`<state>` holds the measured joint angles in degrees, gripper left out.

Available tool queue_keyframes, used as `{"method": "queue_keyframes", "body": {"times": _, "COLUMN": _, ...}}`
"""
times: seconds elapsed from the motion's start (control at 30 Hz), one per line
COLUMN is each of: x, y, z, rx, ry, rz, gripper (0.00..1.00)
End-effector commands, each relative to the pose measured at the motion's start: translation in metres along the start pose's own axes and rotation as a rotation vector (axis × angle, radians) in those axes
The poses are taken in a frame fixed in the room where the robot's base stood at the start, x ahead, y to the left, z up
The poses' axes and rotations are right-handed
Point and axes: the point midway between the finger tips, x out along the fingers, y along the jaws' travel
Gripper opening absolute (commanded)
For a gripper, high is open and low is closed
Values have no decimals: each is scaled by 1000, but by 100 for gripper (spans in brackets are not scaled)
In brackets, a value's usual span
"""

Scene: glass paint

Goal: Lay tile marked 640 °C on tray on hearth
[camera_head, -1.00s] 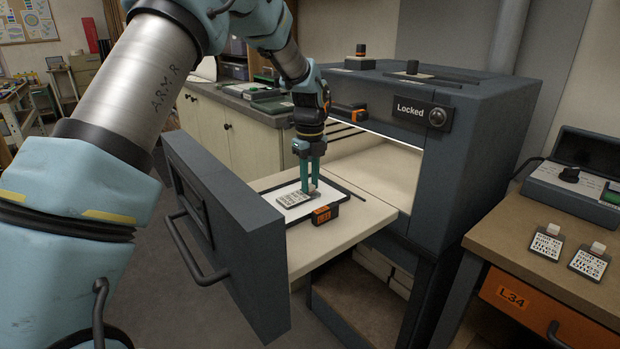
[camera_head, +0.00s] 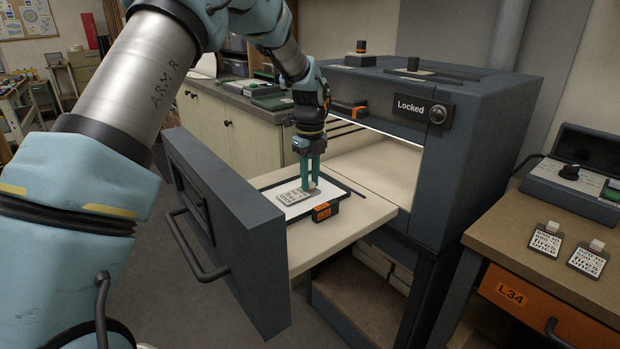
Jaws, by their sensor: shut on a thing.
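My gripper (camera_head: 313,184) points down over the pulled-out hearth (camera_head: 340,228) of the kiln. It is shut on the small knob of a printed tile (camera_head: 292,196). The tile is flat over the white tray (camera_head: 305,206), which has a dark rim and an orange tag. I cannot tell whether the tile touches the tray. The print is too small to read, so the 640 °C mark cannot be made out.
The kiln (camera_head: 470,130) reads "Locked" beside its lit opening. The hearth's door front (camera_head: 225,240) stands out to the left. Two more printed tiles (camera_head: 541,241) (camera_head: 588,258) lie on the wooden bench at right, near a grey box (camera_head: 570,190).

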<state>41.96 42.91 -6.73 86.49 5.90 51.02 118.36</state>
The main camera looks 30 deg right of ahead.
Motion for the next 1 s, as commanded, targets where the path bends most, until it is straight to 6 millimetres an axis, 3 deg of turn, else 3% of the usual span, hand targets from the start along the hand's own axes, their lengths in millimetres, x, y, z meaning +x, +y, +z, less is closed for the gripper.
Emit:
{"method": "queue_keyframes", "body": {"times": 0.23, "x": 0, "y": 0, "z": 0, "rx": 0, "ry": 0, "rz": 0, "gripper": 0}}
{"method": "queue_keyframes", "body": {"times": 0.27, "x": 0, "y": 0, "z": 0, "rx": 0, "ry": 0, "rz": 0, "gripper": 30}}
{"method": "queue_keyframes", "body": {"times": 0.53, "x": 0, "y": 0, "z": 0, "rx": 0, "ry": 0, "rz": 0, "gripper": 60}}
{"method": "queue_keyframes", "body": {"times": 0.83, "x": -1, "y": 0, "z": 0, "rx": 0, "ry": 0, "rz": 0, "gripper": 61}}
{"method": "queue_keyframes", "body": {"times": 1.0, "x": -11, "y": 0, "z": 0, "rx": 0, "ry": -1, "rz": -1, "gripper": 61}}
